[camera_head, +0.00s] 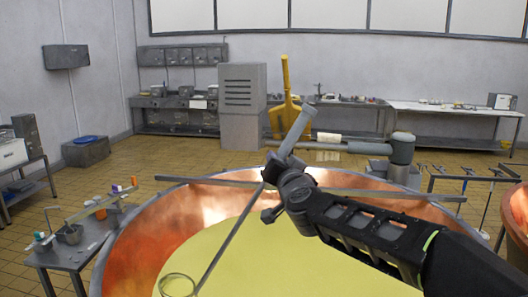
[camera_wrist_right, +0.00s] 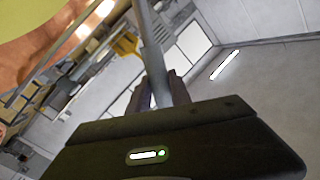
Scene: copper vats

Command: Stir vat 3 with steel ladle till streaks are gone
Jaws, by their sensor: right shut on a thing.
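A large copper vat (camera_head: 150,250) fills the lower middle of the head view, holding smooth pale yellow liquid (camera_head: 270,260). No streaks show on the visible liquid, and I see no number on the vat. My right gripper (camera_head: 272,183) is above the vat, shut on the grey handle of the steel ladle (camera_head: 232,243). The ladle is tilted, its thin shaft running down left to a round loop-like end (camera_head: 178,285) at the liquid. In the right wrist view the handle (camera_wrist_right: 152,60) stands between my fingers (camera_wrist_right: 157,98). My left gripper is not in view.
A thin grey bar (camera_head: 420,195) spans the vat behind my gripper. A small table (camera_head: 75,255) with tools stands left of the vat. Another copper vat (camera_head: 517,215) is at the right edge. A yellow paddle-like tool (camera_head: 287,95) and benches stand behind; tiled floor lies between.

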